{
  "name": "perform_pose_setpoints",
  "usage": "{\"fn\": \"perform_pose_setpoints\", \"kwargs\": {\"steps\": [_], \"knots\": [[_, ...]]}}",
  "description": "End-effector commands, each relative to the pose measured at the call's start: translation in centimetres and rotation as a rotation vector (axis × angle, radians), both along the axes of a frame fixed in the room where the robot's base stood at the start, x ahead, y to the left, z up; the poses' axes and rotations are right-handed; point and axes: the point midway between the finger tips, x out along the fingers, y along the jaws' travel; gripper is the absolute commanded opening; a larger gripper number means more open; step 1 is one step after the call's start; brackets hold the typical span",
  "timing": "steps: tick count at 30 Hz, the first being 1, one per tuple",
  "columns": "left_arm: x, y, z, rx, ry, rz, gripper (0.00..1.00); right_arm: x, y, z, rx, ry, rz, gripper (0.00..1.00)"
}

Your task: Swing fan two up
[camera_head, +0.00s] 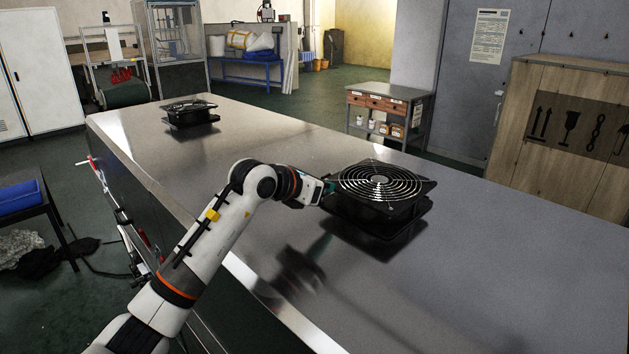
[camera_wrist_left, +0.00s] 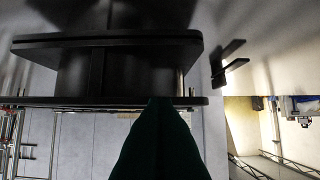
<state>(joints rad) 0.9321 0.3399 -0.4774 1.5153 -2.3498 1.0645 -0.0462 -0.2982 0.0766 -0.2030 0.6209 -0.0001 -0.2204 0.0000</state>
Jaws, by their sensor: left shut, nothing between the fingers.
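Two black fans sit on the steel top of a long machine (camera_head: 260,150). The near fan (camera_head: 382,182) lies flat with its round wire grille facing up; the far fan (camera_head: 188,108) is at the far left end. I cannot read a number on either. My left gripper (camera_head: 328,188) is shut and empty at the left edge of the near fan's upper plate. In the left wrist view, the dark green fingers (camera_wrist_left: 160,145) overlap the edge of the near fan (camera_wrist_left: 110,70); contact is hard to tell. My right gripper is not in view.
The steel top is clear between the fans and right of the near one. A wooden crate (camera_head: 560,135) and a small drawer table (camera_head: 388,112) stand beyond the machine. A dark table with a blue item (camera_head: 22,197) stands at the left.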

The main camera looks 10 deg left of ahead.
Motion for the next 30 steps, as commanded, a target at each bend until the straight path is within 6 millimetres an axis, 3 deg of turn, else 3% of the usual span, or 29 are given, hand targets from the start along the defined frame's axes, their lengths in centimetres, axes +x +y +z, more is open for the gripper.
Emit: {"fn": "perform_pose_setpoints", "kwargs": {"steps": [14, 30], "knots": [[0.13, -0.39, -0.74, 0.003, 0.010, -0.003, 0.00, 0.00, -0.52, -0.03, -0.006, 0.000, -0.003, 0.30], [0.22, -0.60, -0.25, 0.001, 0.010, -0.006, 0.00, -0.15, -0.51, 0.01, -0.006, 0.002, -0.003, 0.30]]}}
